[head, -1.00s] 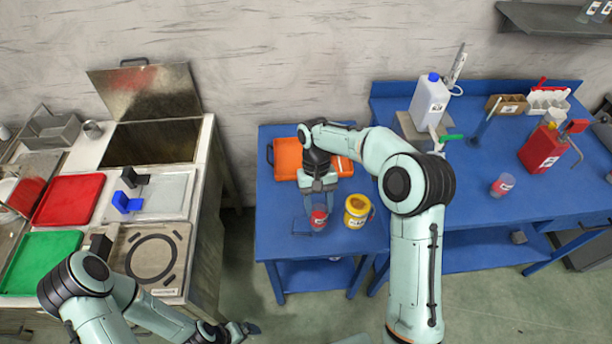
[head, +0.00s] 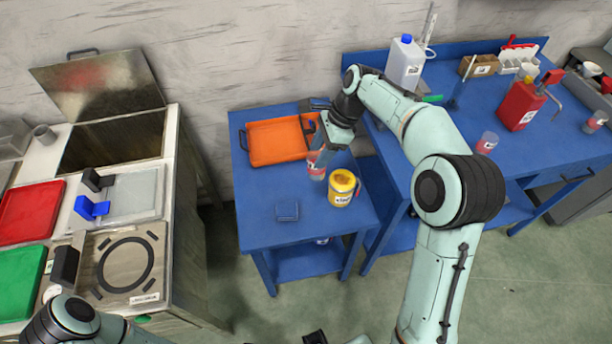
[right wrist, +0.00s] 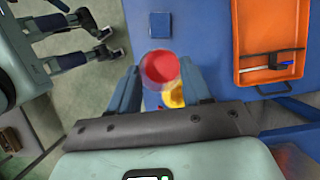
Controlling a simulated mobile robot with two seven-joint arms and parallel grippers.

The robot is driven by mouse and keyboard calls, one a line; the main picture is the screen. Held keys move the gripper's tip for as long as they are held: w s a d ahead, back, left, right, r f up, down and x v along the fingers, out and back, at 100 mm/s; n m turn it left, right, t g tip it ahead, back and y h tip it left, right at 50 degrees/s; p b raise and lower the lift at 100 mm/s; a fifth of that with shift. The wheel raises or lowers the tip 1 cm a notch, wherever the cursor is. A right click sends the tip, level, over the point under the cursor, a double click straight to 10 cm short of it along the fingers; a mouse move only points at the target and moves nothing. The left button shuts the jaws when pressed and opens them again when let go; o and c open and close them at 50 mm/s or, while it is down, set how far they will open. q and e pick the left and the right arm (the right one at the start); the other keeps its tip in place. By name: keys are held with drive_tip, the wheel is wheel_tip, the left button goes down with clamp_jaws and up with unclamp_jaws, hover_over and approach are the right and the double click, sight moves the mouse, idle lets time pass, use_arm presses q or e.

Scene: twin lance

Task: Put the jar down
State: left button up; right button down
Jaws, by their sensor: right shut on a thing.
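My right gripper (head: 322,150) is shut on a small, see-through jar with red in it (head: 317,166). In the right wrist view the jar's round red top (right wrist: 160,69) sits between the two fingers. The jar is over the small blue table (head: 262,229), behind and left of a yellow pot (head: 342,189). I cannot tell if its base touches the table. A small blue square pad (head: 287,211) lies bare nearer the table's front. A dark part at the head view's bottom edge may be my left gripper (head: 315,338); its fingers are unclear.
An orange tray (head: 277,141) lies at the back left of the small table, with pen-like items inside. The front of this table is clear around the pad. The larger blue bench (head: 450,122) on the right holds a white jug (head: 405,65) and a red can (head: 520,106).

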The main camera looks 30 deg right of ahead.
use_arm(q)
drive_tip(key=shift+s+f+b, duration=0.35)
drive_tip(key=shift+f+b, duration=0.2)
drive_tip(key=shift+f, duration=0.15)
drive_tip(key=shift+s+f+b, duration=0.35)
drive_tip(key=shift+f+b, duration=0.2)
drive_tip(key=shift+f, duration=0.15)
use_arm(e)
drive_tip(key=shift+f, duration=9.15)
drive_tip(key=shift+f, duration=0.15)
drive_tip(key=shift+c, duration=2.4)
unclamp_jaws()
use_arm(q)
drive_tip(key=shift+w+r+p, duration=0.35)
drive_tip(key=shift+r+p, duration=0.3)
drive_tip(key=shift+r, duration=0.05)
use_arm(e)
drive_tip(key=v, duration=1.2)
drive_tip(key=shift+r, duration=0.2)
